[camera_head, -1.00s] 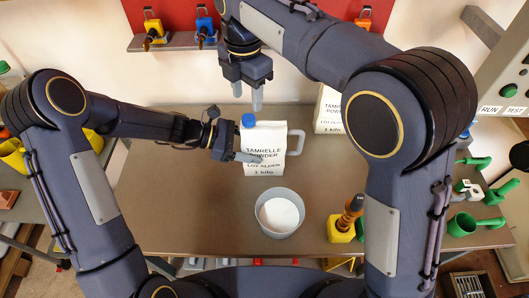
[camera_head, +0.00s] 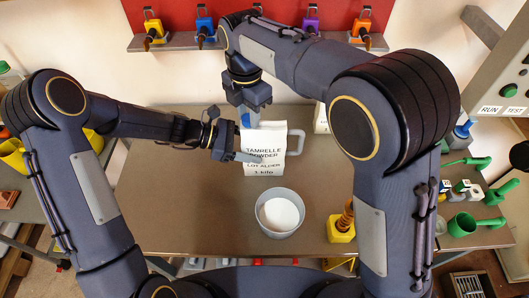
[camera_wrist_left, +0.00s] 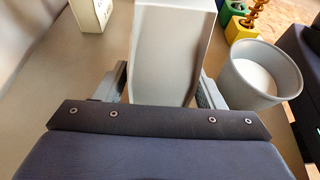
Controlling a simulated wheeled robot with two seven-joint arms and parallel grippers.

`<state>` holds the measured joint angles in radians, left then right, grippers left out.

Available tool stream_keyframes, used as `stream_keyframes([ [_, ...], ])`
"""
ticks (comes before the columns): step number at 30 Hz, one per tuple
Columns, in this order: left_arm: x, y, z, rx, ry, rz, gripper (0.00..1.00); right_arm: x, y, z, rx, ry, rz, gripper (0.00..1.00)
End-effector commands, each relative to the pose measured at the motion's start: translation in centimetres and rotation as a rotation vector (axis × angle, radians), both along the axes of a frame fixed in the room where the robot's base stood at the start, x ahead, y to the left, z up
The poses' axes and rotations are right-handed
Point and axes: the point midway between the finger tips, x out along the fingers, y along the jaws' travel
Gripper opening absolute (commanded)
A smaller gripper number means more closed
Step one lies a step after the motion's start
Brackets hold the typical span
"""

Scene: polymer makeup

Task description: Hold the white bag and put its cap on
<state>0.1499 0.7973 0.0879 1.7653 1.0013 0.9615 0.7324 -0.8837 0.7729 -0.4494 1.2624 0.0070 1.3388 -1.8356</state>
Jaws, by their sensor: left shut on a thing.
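The white bag (camera_head: 265,165), lettered "TAMRELLE POWDER", stands upright on the table with a handle on its right side. My left gripper (camera_head: 248,157) is shut on it from the left. In the left wrist view the bag (camera_wrist_left: 172,45) sits between the two fingers. A blue cap (camera_head: 246,121) shows at the bag's top left corner. My right gripper (camera_head: 251,108) points down there, with its fingertips at the cap and partly covering it. I cannot tell whether its fingers are closed on the cap.
A grey bowl of white powder (camera_head: 280,212) stands in front of the bag. A yellow block with a brown coil (camera_head: 341,226) is to its right. Another white bag (camera_head: 321,118) stands behind, mostly hidden by my right arm. Green scoops (camera_head: 466,224) lie at the right. The table's left side is clear.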

Motion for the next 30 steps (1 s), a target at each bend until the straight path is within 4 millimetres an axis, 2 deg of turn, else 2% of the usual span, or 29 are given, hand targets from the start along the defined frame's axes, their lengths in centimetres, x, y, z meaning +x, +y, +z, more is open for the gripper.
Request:
stream_keyframes([
  [1, 0.0, -0.01, 0.02, 0.0, 0.0, 0.0, 0.0, 0.01, 0.01, 0.01, 0.0, 0.0, 0.0, 0.16],
  [4, 0.0, -0.01, 0.02, 0.0, 0.0, 0.0, 0.0, 0.01, 0.0, 0.02, 0.0, 0.0, 0.0, 0.03],
  [5, 0.0, -0.01, 0.02, 0.0, 0.0, 0.0, 0.0, 0.01, 0.0, 0.02, 0.001, -0.001, 0.0, 0.01],
  [8, 0.0, -0.01, 0.02, 0.0, 0.0, 0.0, 0.0, 0.01, 0.0, 0.02, 0.001, -0.001, -0.02, 0.01],
  [11, -0.01, -0.01, 0.02, 0.0, 0.0, 0.0, 0.0, 0.03, -0.03, 0.02, 0.001, -0.001, -0.131, 0.01],
  [17, -0.01, -0.01, 0.02, 0.0, 0.0, 0.0, 0.0, 0.01, 0.01, 0.01, 0.001, 0.0, -0.604, 0.01],
  [30, -0.02, -0.02, 0.01, 0.0, 0.0, -0.001, 0.0, 0.02, 0.02, -0.09, 0.0, -0.001, -1.776, 0.01],
])
